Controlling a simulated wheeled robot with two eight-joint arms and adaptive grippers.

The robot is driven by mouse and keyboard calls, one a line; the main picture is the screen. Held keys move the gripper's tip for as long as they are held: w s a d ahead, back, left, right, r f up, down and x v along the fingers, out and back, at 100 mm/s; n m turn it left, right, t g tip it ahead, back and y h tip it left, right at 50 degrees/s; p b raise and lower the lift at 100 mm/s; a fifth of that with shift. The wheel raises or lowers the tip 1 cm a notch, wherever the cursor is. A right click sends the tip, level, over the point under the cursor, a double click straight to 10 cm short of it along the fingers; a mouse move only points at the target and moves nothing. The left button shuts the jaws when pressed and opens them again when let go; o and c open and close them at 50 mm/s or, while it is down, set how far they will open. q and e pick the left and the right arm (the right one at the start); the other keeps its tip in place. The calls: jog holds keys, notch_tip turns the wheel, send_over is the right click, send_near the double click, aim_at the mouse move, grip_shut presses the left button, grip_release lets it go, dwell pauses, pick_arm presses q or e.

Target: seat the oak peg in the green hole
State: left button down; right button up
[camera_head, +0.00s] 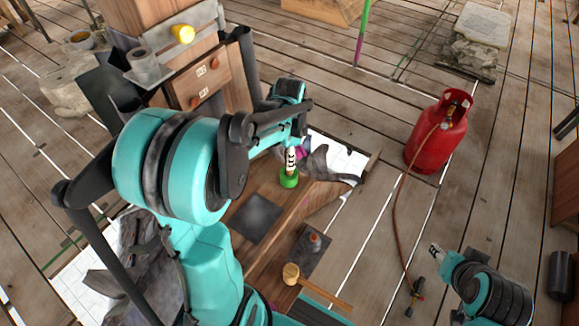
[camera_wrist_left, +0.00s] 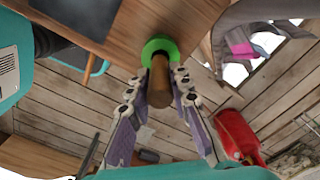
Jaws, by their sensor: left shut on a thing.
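The oak peg (camera_wrist_left: 159,84) is a short brown cylinder between the fingers of my left gripper (camera_wrist_left: 161,76). The gripper is shut on it. In the left wrist view the peg's far end overlaps the green ring (camera_wrist_left: 151,46) around the hole; I cannot tell whether the end is inside. In the head view the left gripper (camera_head: 291,158) is directly above the green ring (camera_head: 289,181), which sits on the wooden bench. The fingers largely hide the peg there. My right gripper (camera_head: 437,252) is at the lower right, away from the bench; its jaw opening is unclear.
A mallet (camera_head: 292,274) lies at the front of the bench, near a dark plate with a small object (camera_head: 314,240). A dark square (camera_head: 255,217) lies left of the ring, and grey cloth (camera_head: 318,163) right of it. A red gas cylinder (camera_head: 437,135) with a hose stands right.

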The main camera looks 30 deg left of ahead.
pick_arm(q)
notch_tip(320, 180, down, 4)
jog(key=shift+s+f+b, duration=0.1)
jog(key=shift+b, duration=0.8)
jog(key=shift+a, duration=0.1)
jog(key=c, duration=1.5)
grip_release()
jog(key=shift+c, duration=0.2)
jog(key=shift+o, duration=0.7)
jog(key=shift+w, duration=0.2)
jog(key=shift+r, duration=0.2)
